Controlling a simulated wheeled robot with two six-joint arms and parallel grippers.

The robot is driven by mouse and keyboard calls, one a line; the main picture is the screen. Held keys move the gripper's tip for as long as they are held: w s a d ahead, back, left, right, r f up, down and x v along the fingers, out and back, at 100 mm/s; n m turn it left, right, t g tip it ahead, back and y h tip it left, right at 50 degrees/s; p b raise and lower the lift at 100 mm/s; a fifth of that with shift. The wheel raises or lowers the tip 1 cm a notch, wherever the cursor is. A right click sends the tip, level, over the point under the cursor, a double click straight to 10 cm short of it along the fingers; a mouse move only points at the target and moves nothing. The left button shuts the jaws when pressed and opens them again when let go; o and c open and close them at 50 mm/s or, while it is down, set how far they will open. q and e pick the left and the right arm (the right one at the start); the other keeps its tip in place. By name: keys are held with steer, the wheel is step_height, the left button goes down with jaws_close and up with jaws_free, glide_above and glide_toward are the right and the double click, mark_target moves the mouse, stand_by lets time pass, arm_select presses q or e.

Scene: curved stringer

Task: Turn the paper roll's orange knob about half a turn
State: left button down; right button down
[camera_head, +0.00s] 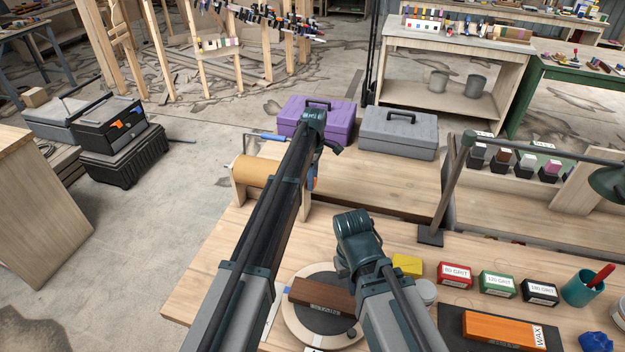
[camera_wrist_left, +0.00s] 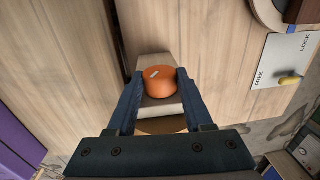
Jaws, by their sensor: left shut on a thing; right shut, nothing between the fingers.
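The paper roll (camera_head: 258,171) is a tan cylinder in a wooden stand at the table's far left corner. Its orange knob (camera_head: 310,184) barely shows beside my left arm in the head view. In the left wrist view the knob (camera_wrist_left: 160,85) is round, with a pale mark on its face. My left gripper (camera_wrist_left: 160,77) has a dark blue finger on each side of the knob and is shut on it. In the head view my left arm hides most of that gripper. My right arm is folded over the table front; its gripper cannot be made out.
Purple (camera_head: 317,118) and grey (camera_head: 398,131) toolboxes stand behind the roll. A desk lamp (camera_head: 430,236) stands to the right. A round turntable (camera_head: 295,325) with a dark wood block (camera_head: 322,296) lies in front. Several grit boxes line the right side.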

arm_select(q)
steer(key=shift+w+f+g+b, duration=0.15)
steer(key=shift+w+g+b, duration=0.2)
steer(key=shift+g, duration=0.55)
steer(key=shift+s+g, duration=0.15)
steer(key=shift+g, duration=0.15)
steer(key=shift+c, duration=1.5)
jaws_free()
steer(key=shift+r, duration=0.2)
steer(key=p+v, duration=0.7)
steer(key=shift+d+r, duration=0.15)
steer(key=shift+d, duration=0.05)
